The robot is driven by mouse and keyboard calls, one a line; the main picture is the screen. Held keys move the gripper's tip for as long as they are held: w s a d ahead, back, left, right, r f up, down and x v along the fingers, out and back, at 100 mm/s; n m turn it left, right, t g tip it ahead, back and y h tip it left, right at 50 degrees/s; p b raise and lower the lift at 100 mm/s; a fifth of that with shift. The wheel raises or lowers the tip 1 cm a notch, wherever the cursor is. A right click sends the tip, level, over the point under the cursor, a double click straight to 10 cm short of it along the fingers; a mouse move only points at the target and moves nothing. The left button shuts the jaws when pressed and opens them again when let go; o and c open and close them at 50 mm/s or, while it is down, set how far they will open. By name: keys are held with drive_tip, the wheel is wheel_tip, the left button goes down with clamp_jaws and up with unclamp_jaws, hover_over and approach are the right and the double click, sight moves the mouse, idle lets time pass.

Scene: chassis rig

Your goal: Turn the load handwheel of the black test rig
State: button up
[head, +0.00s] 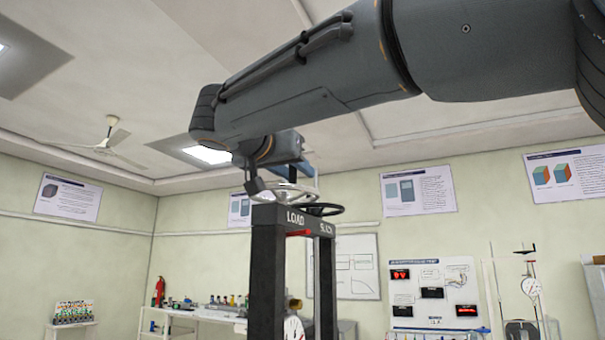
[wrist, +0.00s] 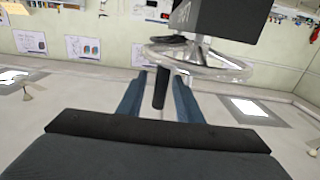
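The black test rig (head: 265,262) stands upright in the head view, with "LOAD" on its left top and a second label, probably "SLACK", on its right. The load handwheel (head: 288,188) is a pale metal wheel above the LOAD side. In the wrist view the handwheel (wrist: 212,68) shows its rim, spokes and a black handle (wrist: 160,88). My gripper (wrist: 160,76) has its two blue fingers on either side of this handle, with a gap visible on each side. In the head view my gripper (head: 297,169) is at the wheel, partly hidden by my wrist.
A black handwheel (head: 323,209) sits on the right side of the rig top, close to the load handwheel. A white bench (head: 205,314) with small items stands behind at the left. A display board (head: 434,294) and a gauge stand (head: 531,288) are at the right.

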drive_tip(key=shift+p+x, duration=0.5)
drive_tip(key=shift+x, duration=0.85)
clamp_jaws()
drive_tip(key=shift+a+f+h+b, duration=0.2)
drive_tip(key=shift+h+b, duration=0.1)
drive_tip(key=shift+b, duration=0.5)
drive_tip(key=shift+s+m+h+b, duration=0.1)
drive_tip(key=shift+m+h+b, duration=0.2)
drive_tip(key=shift+m+b, duration=0.15)
drive_tip(key=shift+s+a+r+m+g+h+b, duration=0.1)
drive_tip(key=shift+s+r+m+g+h+b, duration=0.1)
drive_tip(key=shift+m+g+h+b, duration=0.25)
unclamp_jaws()
